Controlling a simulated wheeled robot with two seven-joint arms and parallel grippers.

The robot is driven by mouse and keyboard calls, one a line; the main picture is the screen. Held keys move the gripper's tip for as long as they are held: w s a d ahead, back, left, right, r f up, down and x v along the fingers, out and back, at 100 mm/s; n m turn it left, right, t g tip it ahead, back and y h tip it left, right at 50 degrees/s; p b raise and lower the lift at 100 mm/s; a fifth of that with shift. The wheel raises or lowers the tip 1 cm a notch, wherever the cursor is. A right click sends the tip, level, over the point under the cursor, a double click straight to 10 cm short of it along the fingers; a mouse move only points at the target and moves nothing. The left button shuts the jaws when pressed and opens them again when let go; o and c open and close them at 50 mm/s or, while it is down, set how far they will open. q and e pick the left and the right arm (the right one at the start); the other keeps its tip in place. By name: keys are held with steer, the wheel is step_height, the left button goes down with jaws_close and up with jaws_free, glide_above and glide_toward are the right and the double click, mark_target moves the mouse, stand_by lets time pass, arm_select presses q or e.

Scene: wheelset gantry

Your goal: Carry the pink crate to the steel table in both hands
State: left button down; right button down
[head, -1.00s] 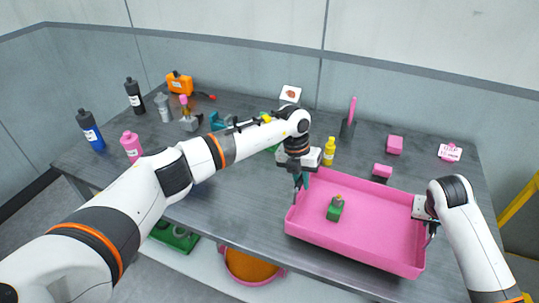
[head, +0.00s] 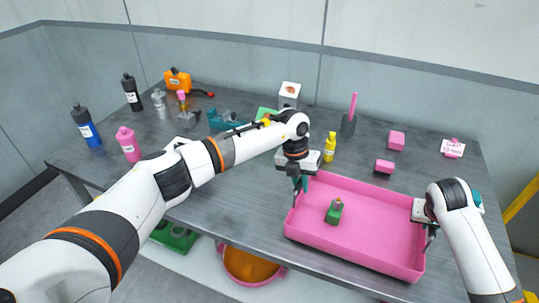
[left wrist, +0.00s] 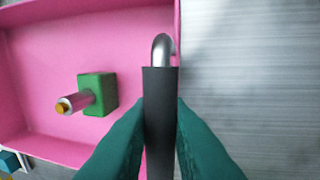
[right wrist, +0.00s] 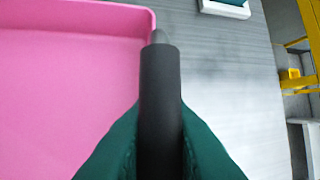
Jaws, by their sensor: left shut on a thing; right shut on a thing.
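The pink crate (head: 375,225) is a shallow open tray at the front right of the head view, overlapping the steel table's (head: 225,185) front edge. I cannot tell whether it touches the tabletop. A green block with an orange-tipped pin (head: 334,212) lies inside; it also shows in the left wrist view (left wrist: 97,94). My left gripper (head: 298,188) is shut on a dark handle (left wrist: 160,110) at the crate's left side. My right gripper (head: 430,228) is shut on the dark handle (right wrist: 160,95) at its right side. The crate looks about level.
Behind the crate are a yellow bottle (head: 330,147), pink blocks (head: 396,140) (head: 384,167), a label stand (head: 453,148) and a white box (head: 289,95). Bottles (head: 86,126) stand at far left. An orange-filled bowl (head: 250,267) sits below the table.

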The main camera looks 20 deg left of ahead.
arm_select(q)
steer(key=shift+d+f+b, duration=0.1)
steer(key=shift+f+b, duration=0.4)
steer(key=shift+f, duration=0.1)
arm_select(e)
steer(key=shift+f, duration=0.6)
arm_select(q)
steer(key=c, duration=1.4)
jaws_free()
steer(key=shift+s+r, duration=0.1)
arm_select(e)
steer(key=c, duration=1.4)
jaws_free()
steer(key=shift+r, duration=0.1)
arm_select(q)
steer(key=shift+o, duration=0.2)
arm_select(e)
steer(key=shift+o, duration=0.2)
arm_select(q)
steer(key=shift+r, duration=0.1)
